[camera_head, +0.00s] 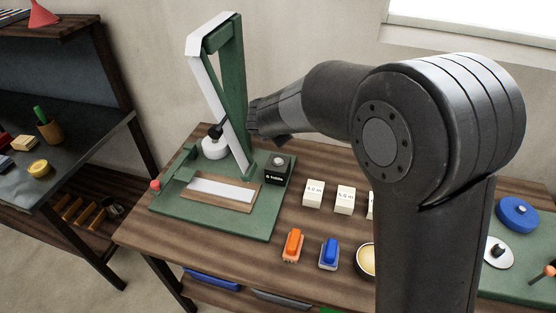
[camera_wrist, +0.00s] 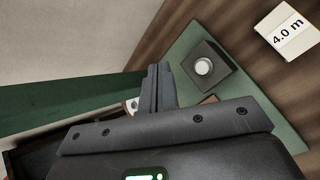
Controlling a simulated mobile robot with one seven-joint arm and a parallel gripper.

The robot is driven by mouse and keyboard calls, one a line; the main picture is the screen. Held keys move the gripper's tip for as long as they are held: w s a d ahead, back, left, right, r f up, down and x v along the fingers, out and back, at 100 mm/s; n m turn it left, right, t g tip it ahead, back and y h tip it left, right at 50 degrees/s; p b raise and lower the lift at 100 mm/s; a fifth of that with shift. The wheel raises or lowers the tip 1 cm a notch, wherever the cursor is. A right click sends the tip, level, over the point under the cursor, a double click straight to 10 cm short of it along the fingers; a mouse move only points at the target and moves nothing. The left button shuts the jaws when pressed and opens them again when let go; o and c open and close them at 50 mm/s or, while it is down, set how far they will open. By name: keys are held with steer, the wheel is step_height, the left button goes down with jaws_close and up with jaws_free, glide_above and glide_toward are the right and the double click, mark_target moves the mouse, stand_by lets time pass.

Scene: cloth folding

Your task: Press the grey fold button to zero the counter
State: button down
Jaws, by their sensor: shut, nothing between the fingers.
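A small dark box with a round light-grey button on top (camera_head: 278,162) stands on the right side of the green base board. White lettering on its front is too small to read surely. In the wrist view the button (camera_wrist: 203,67) lies to the right of my fingertips, its top uncovered. My gripper (camera_head: 256,120) is by the green post, above and a little left of the box in the head view. In the wrist view my gripper (camera_wrist: 157,72) has its fingers together with nothing between them, apart from the button.
A green post with a white strip (camera_head: 228,110) rises close to my gripper. A framed white panel (camera_head: 222,189) lies on the board. Cream blocks (camera_head: 313,194) and orange (camera_head: 292,245) and blue (camera_head: 329,253) items stand to the right. Bare table lies between them.

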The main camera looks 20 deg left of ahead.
mark_target(277, 163)
stand_by(0.3)
steer(key=shift+f, duration=4.45)
steer(key=shift+f, duration=0.1)
steer(key=shift+f, duration=0.3)
steer(key=shift+f, duration=0.45)
steer(key=shift+r, duration=0.85)
steer(key=shift+r, duration=2.55)
